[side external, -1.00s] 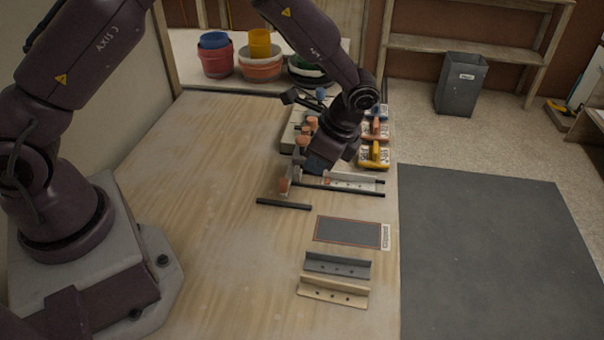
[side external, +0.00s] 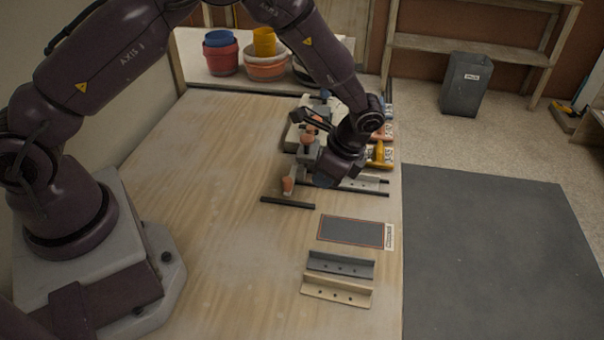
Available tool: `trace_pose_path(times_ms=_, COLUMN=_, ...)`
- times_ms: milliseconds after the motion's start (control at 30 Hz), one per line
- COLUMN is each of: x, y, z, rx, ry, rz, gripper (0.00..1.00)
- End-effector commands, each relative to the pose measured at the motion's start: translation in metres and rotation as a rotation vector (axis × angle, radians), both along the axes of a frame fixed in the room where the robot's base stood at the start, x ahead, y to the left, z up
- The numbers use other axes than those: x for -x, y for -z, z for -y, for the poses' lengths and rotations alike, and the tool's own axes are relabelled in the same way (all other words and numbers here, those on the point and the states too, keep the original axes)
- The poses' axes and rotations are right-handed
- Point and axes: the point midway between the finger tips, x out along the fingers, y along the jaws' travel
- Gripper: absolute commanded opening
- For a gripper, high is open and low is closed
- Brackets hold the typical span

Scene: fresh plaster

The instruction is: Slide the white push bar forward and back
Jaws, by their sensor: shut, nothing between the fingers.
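The white push bar (side external: 371,182) is a pale strip with small holes, lying near the far right part of the workbench beside dark rails. My gripper (side external: 323,181) is over the left part of this bar and hides part of it. It is shut and holds nothing. Its tips are dark and small here, so I cannot tell whether they touch the bar. An orange-brown knob (side external: 288,185) stands just left of my gripper. A dark rail (side external: 287,202) lies in front of the knob.
A grey rectangle with an orange border (side external: 350,231) lies nearer on the bench. A grey bracket (side external: 340,265) and a beige bracket (side external: 337,290) are in front of it. Yellow-handled tools (side external: 381,154) stand behind the bar.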

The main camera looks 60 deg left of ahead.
Motion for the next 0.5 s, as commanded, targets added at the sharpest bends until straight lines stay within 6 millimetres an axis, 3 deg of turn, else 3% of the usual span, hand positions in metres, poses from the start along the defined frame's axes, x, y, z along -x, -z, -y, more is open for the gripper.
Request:
trace_pose_path(times_ms=67, x=0.005, y=0.016, z=-0.006, rx=-0.002, ry=-0.001, rz=-0.005, gripper=0.0)
trace_pose_path(times_ms=300, x=0.021, y=0.015, z=-0.032, rx=0.0, ry=-0.002, rz=0.0, gripper=0.0)
trace_pose_path(times_ms=500, x=0.026, y=0.015, z=-0.039, rx=0.0, ry=-0.001, rz=0.002, gripper=0.0)
